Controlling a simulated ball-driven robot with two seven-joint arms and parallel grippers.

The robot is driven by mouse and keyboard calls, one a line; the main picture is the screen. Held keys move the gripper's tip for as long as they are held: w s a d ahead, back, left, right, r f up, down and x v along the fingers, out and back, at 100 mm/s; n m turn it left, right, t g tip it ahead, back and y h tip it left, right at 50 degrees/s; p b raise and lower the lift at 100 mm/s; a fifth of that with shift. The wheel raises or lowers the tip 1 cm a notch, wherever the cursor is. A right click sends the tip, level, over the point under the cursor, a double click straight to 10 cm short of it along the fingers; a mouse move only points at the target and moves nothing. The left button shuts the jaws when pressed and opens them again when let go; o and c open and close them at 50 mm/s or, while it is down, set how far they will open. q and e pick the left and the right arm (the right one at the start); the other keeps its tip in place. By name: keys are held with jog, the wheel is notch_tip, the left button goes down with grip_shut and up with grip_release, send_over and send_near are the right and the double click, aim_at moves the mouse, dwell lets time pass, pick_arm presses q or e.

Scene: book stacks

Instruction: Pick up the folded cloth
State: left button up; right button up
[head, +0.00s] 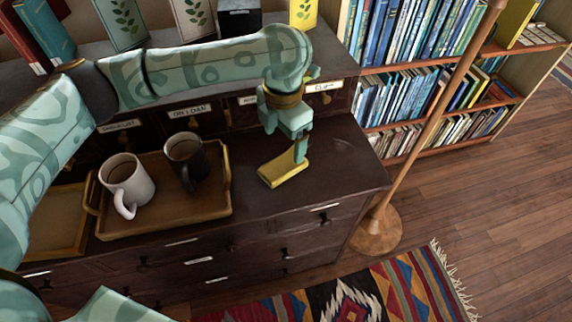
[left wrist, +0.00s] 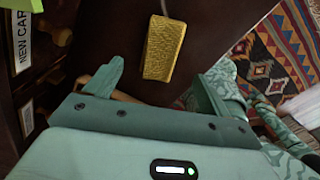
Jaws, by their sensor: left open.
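The folded cloth (head: 284,173) is a small yellow rectangle lying flat on top of the dark wooden cabinet, right of the tray. It also shows in the left wrist view (left wrist: 163,48), whole and with a ribbed texture. My left gripper (head: 298,148) points down just above the cloth's far right end; a finger overlaps that end in the head view. In the left wrist view the left gripper (left wrist: 158,85) is open, its fingers apart, with the cloth beyond them and between their lines. Whether a finger touches the cloth I cannot tell. My right gripper is not in view.
A wooden tray (head: 165,228) holds a white mug (head: 127,184) and a dark mug (head: 186,160) to the left. Labelled drawers and upright books line the back. A lamp pole (head: 432,122) stands beyond the cabinet's right edge. The cabinet top right of the cloth is clear.

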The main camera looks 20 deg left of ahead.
aim_at(283, 161)
pick_arm(q)
notch_tip(283, 161, down, 3)
jog(key=shift+b, duration=0.55)
notch_tip(283, 161, down, 4)
jog(key=b, duration=0.3)
jog(key=shift+s+a+f, duration=0.1)
jog(key=shift+f, duration=0.1)
jog(key=shift+f+b, duration=0.3)
jog(key=shift+r, duration=0.2)
jog(key=c, duration=1.1)
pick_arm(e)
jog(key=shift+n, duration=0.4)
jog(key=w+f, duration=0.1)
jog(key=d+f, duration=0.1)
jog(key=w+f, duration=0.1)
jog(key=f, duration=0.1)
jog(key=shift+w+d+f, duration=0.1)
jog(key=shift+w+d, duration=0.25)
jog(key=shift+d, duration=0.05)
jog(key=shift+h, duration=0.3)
